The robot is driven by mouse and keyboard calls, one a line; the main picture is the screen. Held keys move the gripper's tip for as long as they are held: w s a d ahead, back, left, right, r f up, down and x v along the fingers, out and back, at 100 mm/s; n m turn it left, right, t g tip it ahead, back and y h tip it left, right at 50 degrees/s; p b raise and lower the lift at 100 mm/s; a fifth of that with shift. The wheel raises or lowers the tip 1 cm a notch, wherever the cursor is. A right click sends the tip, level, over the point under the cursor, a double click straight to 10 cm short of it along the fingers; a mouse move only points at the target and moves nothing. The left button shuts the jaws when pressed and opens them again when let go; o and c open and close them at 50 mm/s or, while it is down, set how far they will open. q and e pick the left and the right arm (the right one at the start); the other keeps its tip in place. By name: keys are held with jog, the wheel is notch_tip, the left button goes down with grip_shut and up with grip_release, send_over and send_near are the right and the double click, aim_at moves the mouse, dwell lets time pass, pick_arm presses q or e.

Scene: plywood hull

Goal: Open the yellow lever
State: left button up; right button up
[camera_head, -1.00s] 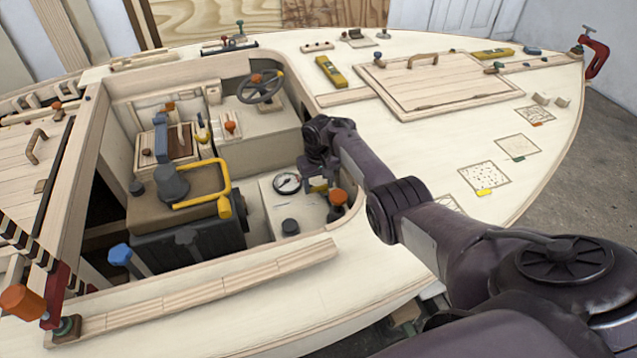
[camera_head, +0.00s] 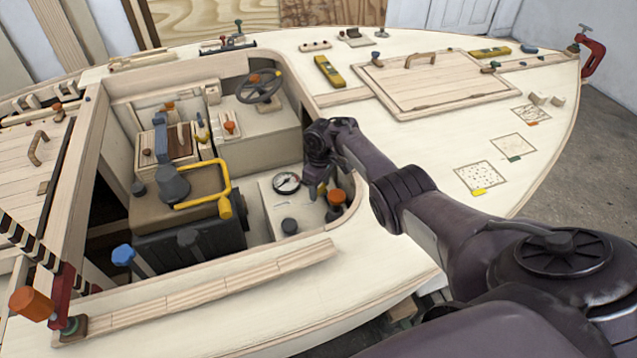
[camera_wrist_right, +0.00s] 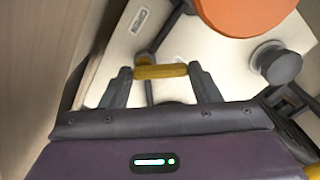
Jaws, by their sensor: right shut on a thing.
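The yellow lever (camera_wrist_right: 160,71) shows in the right wrist view as a short yellow bar lying crosswise between my two dark fingertips. My right gripper (camera_wrist_right: 160,80) is shut on it, with a finger at each end. In the head view my right gripper (camera_head: 318,188) is low at the pale panel with the gauge, inside the cockpit. There the lever is mostly hidden by the gripper. My left gripper is not in view.
A round gauge (camera_head: 286,182), an orange knob (camera_head: 336,197) and a dark knob (camera_head: 289,226) sit close around my gripper. A yellow tubular handle (camera_head: 222,180) stands to its left on a dark unit. The cockpit rim (camera_head: 200,286) borders the front.

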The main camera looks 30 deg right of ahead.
jog(key=n, duration=0.4)
jog(key=shift+s+d+n, duration=0.3)
jog(key=n, duration=0.2)
jog(key=n+b, duration=0.2)
jog(key=n, duration=0.1)
jog(key=shift+s+d+n, duration=0.25)
jog(key=shift+d+n, duration=0.05)
jog(key=shift+d, duration=0.1)
jog(key=o, duration=1)
